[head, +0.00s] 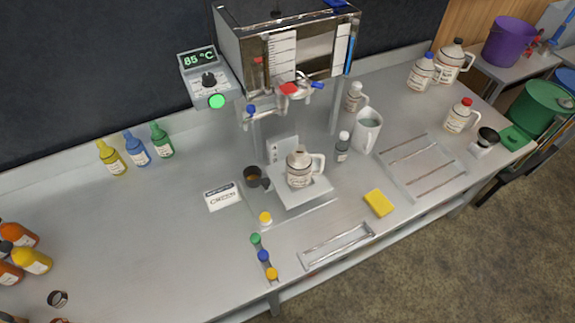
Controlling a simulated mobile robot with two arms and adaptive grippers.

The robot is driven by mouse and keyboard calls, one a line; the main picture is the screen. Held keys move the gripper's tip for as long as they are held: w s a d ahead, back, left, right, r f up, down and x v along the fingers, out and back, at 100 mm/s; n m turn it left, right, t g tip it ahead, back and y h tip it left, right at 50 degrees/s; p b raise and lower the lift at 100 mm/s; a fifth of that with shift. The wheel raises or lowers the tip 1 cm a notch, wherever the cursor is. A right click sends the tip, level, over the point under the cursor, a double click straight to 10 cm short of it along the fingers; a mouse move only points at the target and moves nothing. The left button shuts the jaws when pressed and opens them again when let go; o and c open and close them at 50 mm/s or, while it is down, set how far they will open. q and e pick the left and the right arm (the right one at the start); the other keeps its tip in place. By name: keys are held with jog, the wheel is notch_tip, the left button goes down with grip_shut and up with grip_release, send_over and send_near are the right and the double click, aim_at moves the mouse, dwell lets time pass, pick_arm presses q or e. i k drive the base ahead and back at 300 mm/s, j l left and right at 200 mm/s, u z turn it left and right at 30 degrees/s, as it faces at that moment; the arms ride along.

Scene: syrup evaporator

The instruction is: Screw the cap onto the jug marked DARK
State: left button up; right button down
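A cream jug (300,170) with a handle stands upright on a small raised platform below the evaporator's spouts. Its top looks brownish, and I cannot tell whether that is a cap or an open mouth. Other jugs stand at the right: one with a blue cap (421,73), one with a dark top (452,64) and one with a red cap (460,116). The labels are too small to read, so I cannot tell which is marked DARK. Loose caps lie near the front edge: yellow (265,218), green (256,239), blue (263,256) and orange-yellow (272,273). Neither gripper is in view.
The evaporator (285,50) stands at the back, its display (198,60) reading 85 °C. A dark cup (254,177), white pitcher (366,131), yellow sponge (379,203) and metal tray (337,244) surround the platform. Colored bottles (136,149) stand at the left. The left-middle bench is clear.

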aim_at(299, 164)
jog(key=i+l, duration=0.1)
jog(key=l, duration=0.3)
jog(key=i+l, duration=0.15)
jog(key=l, duration=0.25)
jog(key=i+l, duration=0.1)
jog(key=l, duration=0.3)
jog(key=i+l, duration=0.15)
jog(key=l, duration=0.2)
jog(key=i+l, duration=0.1)
jog(key=l, duration=0.3)
jog(key=i+l, duration=0.1)
jog(key=l, duration=0.3)
jog(key=i+l, duration=0.15)
jog(key=l, duration=0.25)
jog(key=i+l, duration=0.1)
jog(key=l, duration=0.3)
